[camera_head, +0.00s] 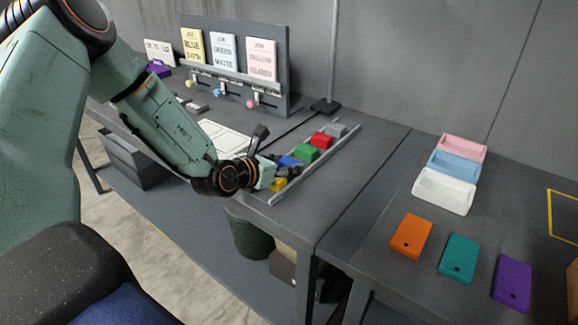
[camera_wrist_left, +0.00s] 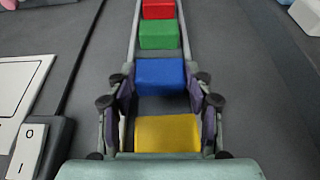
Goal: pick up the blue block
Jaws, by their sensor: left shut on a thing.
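The blue block (camera_head: 287,161) sits in a row of coloured blocks between two rails on the grey table. It also shows in the left wrist view (camera_wrist_left: 160,75), with a finger against each side. My left gripper (camera_head: 283,171) is shut on it from the near end of the row; in the wrist view the gripper (camera_wrist_left: 160,88) reaches past the yellow block. The blue block appears level with the row, and I cannot tell whether it is off the table. My right gripper is not in view.
A yellow block (camera_wrist_left: 167,133) lies just before the blue one; green (camera_wrist_left: 158,35) and red (camera_wrist_left: 158,9) blocks follow behind. The rails (camera_head: 316,165) flank the row. A dark switch box (camera_wrist_left: 40,148) stands left. Trays (camera_head: 444,190) and coloured plates (camera_head: 411,235) occupy the right table.

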